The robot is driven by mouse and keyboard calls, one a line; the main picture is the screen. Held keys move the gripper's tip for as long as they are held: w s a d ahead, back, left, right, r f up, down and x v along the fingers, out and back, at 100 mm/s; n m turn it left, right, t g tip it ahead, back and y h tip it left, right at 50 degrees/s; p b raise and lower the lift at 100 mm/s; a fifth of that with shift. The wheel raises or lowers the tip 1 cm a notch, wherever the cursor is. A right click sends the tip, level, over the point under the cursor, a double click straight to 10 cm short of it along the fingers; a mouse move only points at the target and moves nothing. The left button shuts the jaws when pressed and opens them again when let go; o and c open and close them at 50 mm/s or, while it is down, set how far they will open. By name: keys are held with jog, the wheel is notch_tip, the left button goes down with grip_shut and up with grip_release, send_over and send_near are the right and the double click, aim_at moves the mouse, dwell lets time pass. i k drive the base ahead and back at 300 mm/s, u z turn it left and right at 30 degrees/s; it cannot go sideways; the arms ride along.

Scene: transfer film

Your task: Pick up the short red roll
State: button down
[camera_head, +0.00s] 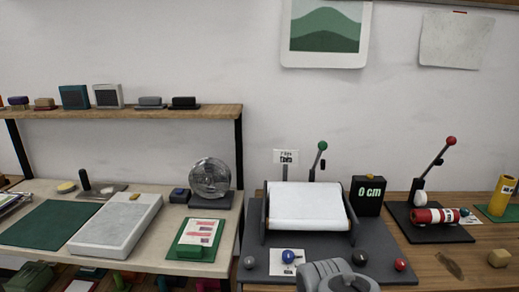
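A short red roll (435,216) with a white label band lies on its side on a dark plate (452,236) at the right of the wooden table. A lever with a red ball stands just behind it. Part of my grey arm shows at the bottom centre, left of the roll and well apart from it. The fingers of my gripper are not in view.
A roller machine (307,207) with a white sheet stands left of the roll, beside a black "0 cm" display (368,195). A yellow cylinder (502,195) stands on a green mat at the far right. A wooden block (499,258) lies near the right front.

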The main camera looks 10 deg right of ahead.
aim_at(431, 216)
jog(key=u, duration=3.15)
jog(key=k, duration=2.2)
jog(key=z, duration=0.95)
